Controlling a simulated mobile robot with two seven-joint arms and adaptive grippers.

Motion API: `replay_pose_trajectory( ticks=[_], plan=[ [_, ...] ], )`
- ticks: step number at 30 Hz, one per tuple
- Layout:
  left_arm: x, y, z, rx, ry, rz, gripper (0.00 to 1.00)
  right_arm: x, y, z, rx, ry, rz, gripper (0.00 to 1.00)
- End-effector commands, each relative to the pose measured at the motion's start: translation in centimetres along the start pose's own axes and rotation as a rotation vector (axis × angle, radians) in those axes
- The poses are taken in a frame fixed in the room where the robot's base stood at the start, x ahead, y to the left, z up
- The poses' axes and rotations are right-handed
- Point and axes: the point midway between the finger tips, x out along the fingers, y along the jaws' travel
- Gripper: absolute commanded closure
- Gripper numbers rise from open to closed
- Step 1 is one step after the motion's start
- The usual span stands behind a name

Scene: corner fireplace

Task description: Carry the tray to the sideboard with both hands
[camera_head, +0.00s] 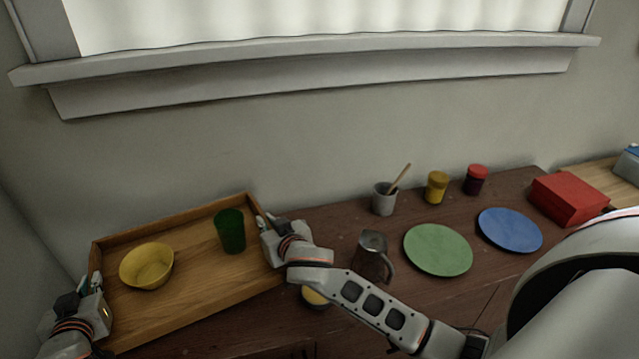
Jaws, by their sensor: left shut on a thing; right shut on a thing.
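The wooden tray (195,292) is at the left, tilted in the picture, with a yellow bowl (147,266) and a green cup (230,231) standing in it. My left gripper (93,285) is shut on the tray's left end. My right gripper (265,229) is shut on the tray's right end, close to the green cup. The dark brown wooden sideboard (420,305) runs along the wall, and the tray overlaps its left part. I cannot tell whether the tray touches the top or hangs above it.
A grey cup with a stick (384,200), yellow jar (436,188), red-lidded jar (476,181), metal jug (371,258), green plate (438,250), blue plate (510,230) and red box (567,199) occupy the top. A small yellow item (315,298) is partly hidden by my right arm.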

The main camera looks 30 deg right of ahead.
Motion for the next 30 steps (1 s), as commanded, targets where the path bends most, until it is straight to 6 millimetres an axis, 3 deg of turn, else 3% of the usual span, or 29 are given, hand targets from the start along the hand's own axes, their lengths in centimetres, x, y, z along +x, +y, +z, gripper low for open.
replay_pose_trajectory(
  ticks=[14, 30],
  plan=[
    [0.1, 0.0, 0.2, 0.000, 0.004, 0.000, 1.00, 0.1, 0.0, 0.2, 0.001, 0.004, 0.000, 1.00],
    [0.9, 0.0, 2.3, 0.000, 0.002, 0.000, 1.00, 0.9, 0.0, 2.3, 0.001, 0.002, 0.000, 1.00]
  ],
)
